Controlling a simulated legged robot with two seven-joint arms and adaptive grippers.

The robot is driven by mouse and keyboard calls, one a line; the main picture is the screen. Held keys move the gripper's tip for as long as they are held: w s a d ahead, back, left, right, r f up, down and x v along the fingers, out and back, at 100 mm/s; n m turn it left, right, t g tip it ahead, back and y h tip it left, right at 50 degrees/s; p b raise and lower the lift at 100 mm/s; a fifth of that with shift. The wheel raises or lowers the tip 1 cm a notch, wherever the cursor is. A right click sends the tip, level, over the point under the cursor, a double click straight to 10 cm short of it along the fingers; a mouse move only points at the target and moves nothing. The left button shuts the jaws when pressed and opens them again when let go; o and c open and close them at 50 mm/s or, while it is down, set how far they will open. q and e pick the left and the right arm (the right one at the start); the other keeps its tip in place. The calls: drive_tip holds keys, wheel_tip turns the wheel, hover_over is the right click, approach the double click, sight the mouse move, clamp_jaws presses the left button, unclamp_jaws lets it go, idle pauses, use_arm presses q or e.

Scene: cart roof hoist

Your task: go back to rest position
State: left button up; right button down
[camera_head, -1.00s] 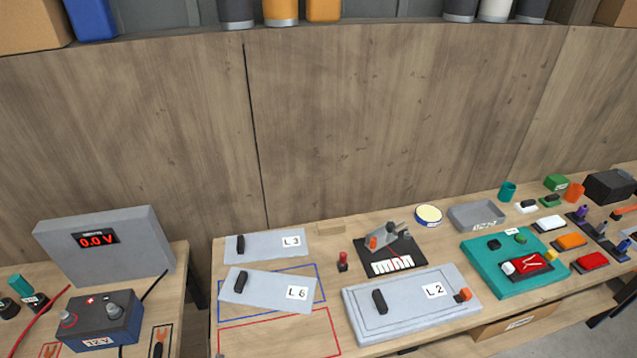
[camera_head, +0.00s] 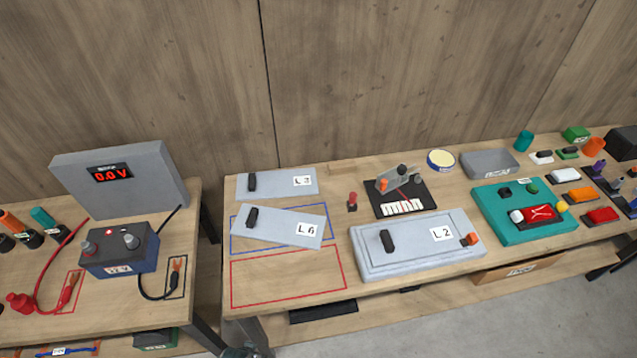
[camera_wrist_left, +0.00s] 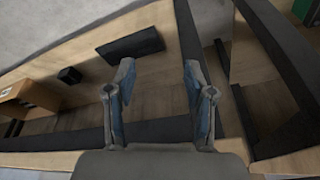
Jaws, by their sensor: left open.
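In the left wrist view my left gripper (camera_wrist_left: 158,85) is open, its two blue-grey fingers apart with nothing between them. It is low by the workbench's dark frame, with a wooden shelf surface beyond it. A dark rounded part shows at the bottom edge of the head view beside the table leg; I cannot tell whether it is part of my arm. My right gripper is in neither view. On the right bench (camera_head: 290,296) lie grey panels L3 (camera_head: 276,182), L6 (camera_head: 277,228) and L2 (camera_head: 418,243).
The left table (camera_head: 30,270) carries a meter reading 0.0 V (camera_head: 125,175) and a 12 V battery (camera_head: 120,250) with red and black leads. A teal board (camera_head: 525,210) is on the right bench. A gap separates the tables. Grey floor is clear at lower right.

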use_arm(q)
drive_tip(key=s+f+g+b, duration=0.1)
drive_tip(key=s+f, duration=0.2)
drive_tip(key=f, duration=0.7)
drive_tip(key=s+f, duration=0.2)
drive_tip(key=f, duration=0.8)
drive_tip(key=s+a+f, duration=0.1)
drive_tip(key=s+f, duration=0.5)
drive_tip(key=s, duration=0.2)
drive_tip(key=s+a+f+g+b, duration=0.1)
drive_tip(key=s+a+f, duration=0.1)
drive_tip(key=s+f, duration=0.5)
drive_tip(key=shift+s+a+f, duration=0.2)
drive_tip(key=shift+s+a, duration=0.05)
drive_tip(key=shift+s, duration=0.2)
